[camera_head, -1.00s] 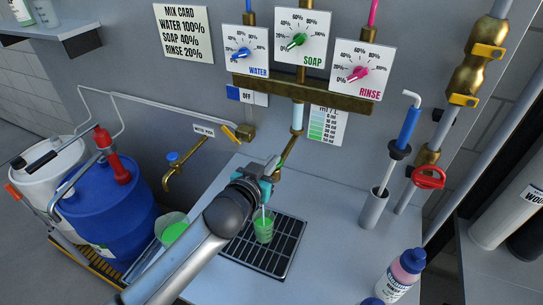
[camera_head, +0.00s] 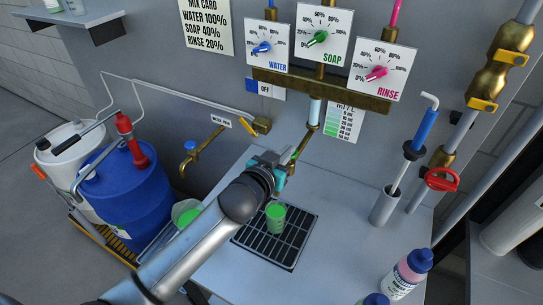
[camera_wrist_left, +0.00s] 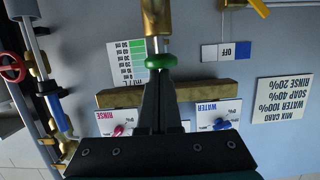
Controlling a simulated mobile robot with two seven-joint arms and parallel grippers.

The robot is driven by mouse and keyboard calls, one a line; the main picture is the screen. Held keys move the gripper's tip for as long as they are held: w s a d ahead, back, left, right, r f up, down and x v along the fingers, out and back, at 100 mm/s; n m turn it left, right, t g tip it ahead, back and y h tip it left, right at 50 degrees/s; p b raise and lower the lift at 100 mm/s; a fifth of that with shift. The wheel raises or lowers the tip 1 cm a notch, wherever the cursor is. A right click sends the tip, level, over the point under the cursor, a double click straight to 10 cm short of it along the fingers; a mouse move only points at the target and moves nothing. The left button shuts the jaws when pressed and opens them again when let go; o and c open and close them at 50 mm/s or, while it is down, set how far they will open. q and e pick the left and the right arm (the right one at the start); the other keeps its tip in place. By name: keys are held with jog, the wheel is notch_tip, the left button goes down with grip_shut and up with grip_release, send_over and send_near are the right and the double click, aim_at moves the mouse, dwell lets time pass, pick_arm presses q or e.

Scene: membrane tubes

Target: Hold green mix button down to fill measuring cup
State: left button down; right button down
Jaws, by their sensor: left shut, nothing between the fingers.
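The measuring cup (camera_head: 275,217), holding green liquid, stands upright on the black drain grate (camera_head: 262,240) in the head view. No stream shows falling into it. My left gripper (camera_head: 291,158) is shut and empty at the brass nozzle (camera_head: 308,138), above and behind the cup. In the left wrist view, its closed fingertips (camera_wrist_left: 160,74) are at the green mix button (camera_wrist_left: 161,62), a green ring under the brass fitting (camera_wrist_left: 158,20). They look touching or nearly so; I cannot tell if the button is pressed. My right gripper is out of view.
Water (camera_head: 267,47), soap (camera_head: 322,35) and rinse (camera_head: 385,73) dials hang above the brass bar. A blue drum (camera_head: 125,195) stands left, and a pink-filled bottle (camera_head: 405,277) front right. The counter right of the grate is mostly clear.

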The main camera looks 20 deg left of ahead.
pick_arm(q)
notch_tip(320, 180, up, 3)
jog(key=shift+f+p, duration=0.15)
jog(key=shift+p, duration=0.8)
jog(key=v, duration=1)
jog(key=shift+b, duration=0.4)
jog(key=shift+f, duration=0.1)
